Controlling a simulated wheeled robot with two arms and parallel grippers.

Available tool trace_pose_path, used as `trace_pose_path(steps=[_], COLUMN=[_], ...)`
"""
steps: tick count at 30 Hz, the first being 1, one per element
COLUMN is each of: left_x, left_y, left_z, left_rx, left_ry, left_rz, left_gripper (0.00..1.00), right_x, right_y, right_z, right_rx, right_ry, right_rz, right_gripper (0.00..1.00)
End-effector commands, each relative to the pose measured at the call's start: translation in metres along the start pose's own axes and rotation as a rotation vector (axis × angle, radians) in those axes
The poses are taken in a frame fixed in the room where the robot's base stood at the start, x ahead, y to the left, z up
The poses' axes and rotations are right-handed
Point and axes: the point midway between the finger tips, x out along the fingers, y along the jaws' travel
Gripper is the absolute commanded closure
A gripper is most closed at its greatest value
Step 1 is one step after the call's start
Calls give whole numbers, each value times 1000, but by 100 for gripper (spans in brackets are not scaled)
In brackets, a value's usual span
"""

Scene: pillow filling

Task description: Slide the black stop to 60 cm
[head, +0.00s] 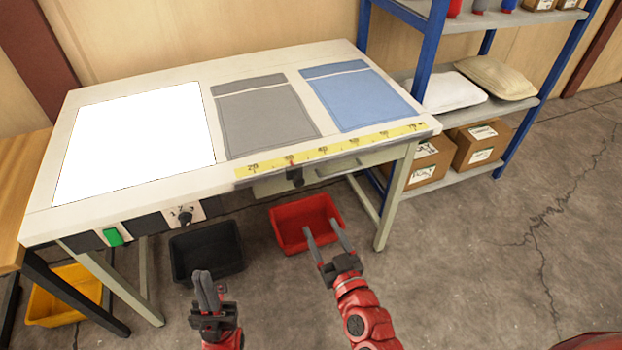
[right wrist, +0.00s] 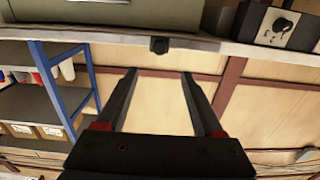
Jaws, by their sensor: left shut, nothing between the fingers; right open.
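The black stop (head: 295,177) is a small dark knob on the rail at the table's front edge, below the yellow ruler (head: 340,148). It sits near the second label from the left, by a small red mark; the digits are too small to read surely. In the right wrist view the stop (right wrist: 159,46) hangs at the rail (right wrist: 110,38), between the finger lines but beyond the tips. My right gripper (head: 326,230) is open and empty, in front of and apart from the stop. My left gripper (head: 206,273) is shut and empty, lower left.
A control box with a dial (head: 185,215) and a green switch (head: 113,237) are on the table front. Black (head: 205,252) and red (head: 302,222) bins stand below. A blue-framed shelf (head: 432,50) stands right of the table. Grey (head: 265,112) and blue (head: 360,98) fabric pieces lie on top.

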Motion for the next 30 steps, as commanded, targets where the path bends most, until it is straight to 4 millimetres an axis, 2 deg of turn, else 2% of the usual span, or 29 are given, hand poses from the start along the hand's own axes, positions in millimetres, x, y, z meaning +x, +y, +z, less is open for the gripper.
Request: trace_pose_path(steps=[19, 24, 30], left_x=[22, 24, 24], left_y=[-1, -1, -1], left_z=[-4, -4, -4], left_rx=[0, 0, 0], left_ry=[0, 0, 0], left_rz=[0, 0, 0], left_gripper=[100, 100, 100], right_x=[130, 154, 165], right_y=[2, 2, 2], right_z=[-5, -4, -2], right_rx=[-1, -1, 0], right_ry=[7, 6, 3], right_rz=[4, 4, 4], right_gripper=[32, 32, 32])
